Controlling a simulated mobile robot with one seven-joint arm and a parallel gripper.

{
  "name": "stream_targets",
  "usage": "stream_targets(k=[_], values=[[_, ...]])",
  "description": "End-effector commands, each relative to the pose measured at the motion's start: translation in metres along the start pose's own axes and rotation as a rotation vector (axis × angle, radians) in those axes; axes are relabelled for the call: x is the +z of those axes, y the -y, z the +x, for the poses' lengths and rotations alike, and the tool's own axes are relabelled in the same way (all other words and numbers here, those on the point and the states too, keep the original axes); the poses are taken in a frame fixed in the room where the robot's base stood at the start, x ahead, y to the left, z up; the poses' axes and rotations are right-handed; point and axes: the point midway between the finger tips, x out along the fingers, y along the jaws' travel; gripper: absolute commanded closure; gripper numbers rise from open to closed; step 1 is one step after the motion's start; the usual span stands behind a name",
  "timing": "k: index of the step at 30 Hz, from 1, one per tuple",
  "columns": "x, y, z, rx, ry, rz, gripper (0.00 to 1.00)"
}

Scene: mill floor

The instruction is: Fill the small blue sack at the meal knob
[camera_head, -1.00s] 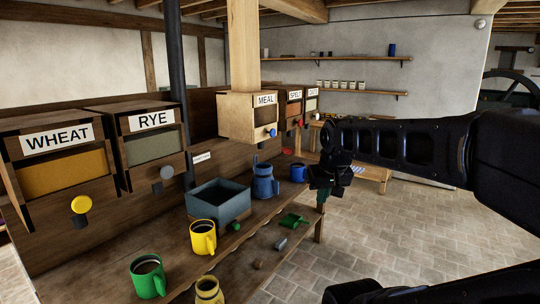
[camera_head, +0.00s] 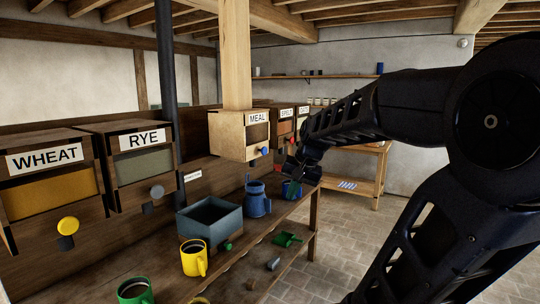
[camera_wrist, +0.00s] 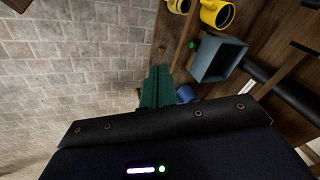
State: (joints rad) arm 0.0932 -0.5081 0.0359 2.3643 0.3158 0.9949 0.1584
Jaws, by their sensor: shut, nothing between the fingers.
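The small blue sack (camera_head: 257,205) stands upright on the bench, with a narrow tied neck. The meal bin (camera_head: 239,136) hangs above and left of it on a wooden chute, with a blue meal knob (camera_head: 264,151) at its front. My gripper (camera_head: 291,188) is to the right of the sack, apart from it in the picture, and overlaps a blue mug. Its green fingers (camera_wrist: 157,86) are together and empty in the wrist view. A blue object (camera_wrist: 187,94) shows partly beside them there; I cannot tell whether it is the sack or the mug.
A blue-grey open box (camera_head: 209,222) stands left of the sack. The wheat bin (camera_head: 52,185) and rye bin (camera_head: 141,165) are at left. Open floor lies at right.

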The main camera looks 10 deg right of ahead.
Motion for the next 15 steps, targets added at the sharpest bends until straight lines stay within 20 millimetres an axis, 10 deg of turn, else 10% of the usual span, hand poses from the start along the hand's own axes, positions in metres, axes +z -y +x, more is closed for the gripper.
stream_targets(k=[15], values=[[-0.109, 0.059, 0.024, -0.227, 0.146, 0.436, 1.0]])
